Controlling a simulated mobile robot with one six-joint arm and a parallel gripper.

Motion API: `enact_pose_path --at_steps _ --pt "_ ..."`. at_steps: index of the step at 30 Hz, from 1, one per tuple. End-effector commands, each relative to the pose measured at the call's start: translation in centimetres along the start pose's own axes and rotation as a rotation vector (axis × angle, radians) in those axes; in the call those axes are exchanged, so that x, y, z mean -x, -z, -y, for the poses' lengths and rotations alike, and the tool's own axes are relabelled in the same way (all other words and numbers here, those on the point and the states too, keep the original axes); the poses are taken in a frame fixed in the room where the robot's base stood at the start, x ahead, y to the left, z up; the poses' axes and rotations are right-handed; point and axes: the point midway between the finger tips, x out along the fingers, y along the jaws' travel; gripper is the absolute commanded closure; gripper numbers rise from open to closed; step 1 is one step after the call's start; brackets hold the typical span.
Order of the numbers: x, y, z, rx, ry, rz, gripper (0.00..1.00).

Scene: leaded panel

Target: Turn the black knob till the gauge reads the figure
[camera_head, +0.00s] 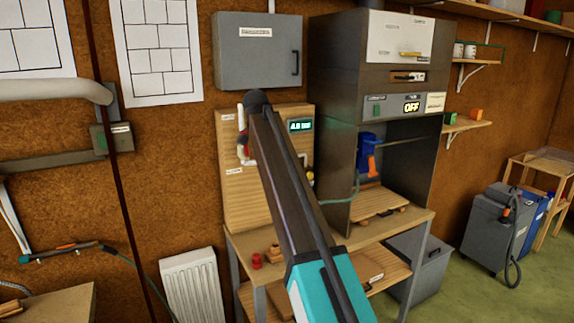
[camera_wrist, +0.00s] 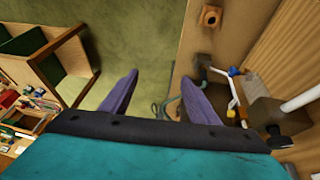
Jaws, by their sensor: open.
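The gauge (camera_head: 300,125) is a lit digital display on the upright wooden board (camera_head: 237,199) in the head view; its figure looks like 4.8 bar, though the digits are small. I cannot make out the black knob for certain; my raised arm covers the middle of the board. In the wrist view my gripper (camera_wrist: 157,96) is open, with two purple fingers spread and nothing between them. Below the fingers' gap is green floor, and wooden panelling with fittings lies to the right. I cannot pick out the fingers in the head view.
A grey cabinet (camera_head: 258,50) hangs above the board. A tall dark hood (camera_head: 335,95) reading OFF stands to its right. The wooden bench (camera_head: 375,229) carries a red item (camera_head: 257,261). A radiator (camera_head: 192,285) is at lower left. Green floor is open at right.

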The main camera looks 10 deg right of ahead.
Motion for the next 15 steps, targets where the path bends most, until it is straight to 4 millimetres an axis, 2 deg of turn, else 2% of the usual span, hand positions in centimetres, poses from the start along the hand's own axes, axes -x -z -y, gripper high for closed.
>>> enact_pose_path --at_steps 8,11,15 --pt "-5.6 -1.5 0.4 0.019 -0.052 0.011 0.45" --pt "-8.3 -2.3 0.4 0.029 -0.077 0.017 0.45" --pt "-13.7 -3.9 0.3 0.051 -0.126 0.03 0.45"
